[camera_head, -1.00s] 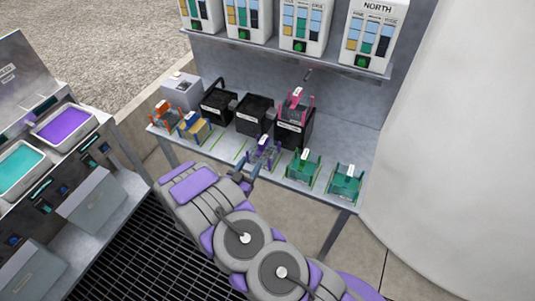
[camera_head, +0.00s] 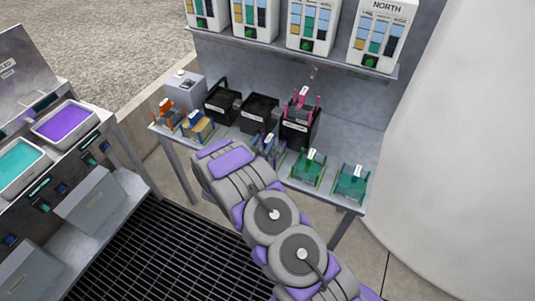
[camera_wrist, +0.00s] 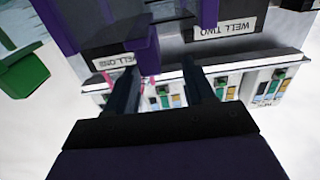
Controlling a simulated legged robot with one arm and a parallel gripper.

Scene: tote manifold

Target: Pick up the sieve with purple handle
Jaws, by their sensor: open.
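The sieve with purple handle (camera_head: 268,141) stands on the front of the bench shelf, between the blue-and-yellow sieve and the green ones. My arm hides much of it in the head view. In the wrist view, purple parts of it (camera_wrist: 146,45) fill the upper left and top, close beyond my fingertips. My gripper (camera_wrist: 157,75) is open, its two dark fingers apart. The left finger looks close against a purple part; I cannot tell whether they touch. Nothing shows held between the fingers.
Black wells (camera_head: 259,113) stand behind; a pink sieve (camera_head: 303,100) sits on the right one. An orange sieve (camera_head: 166,112) and a blue-and-yellow sieve (camera_head: 197,125) stand left; green sieves (camera_head: 309,167) stand right. White dispensers (camera_head: 314,28) line the upper shelf.

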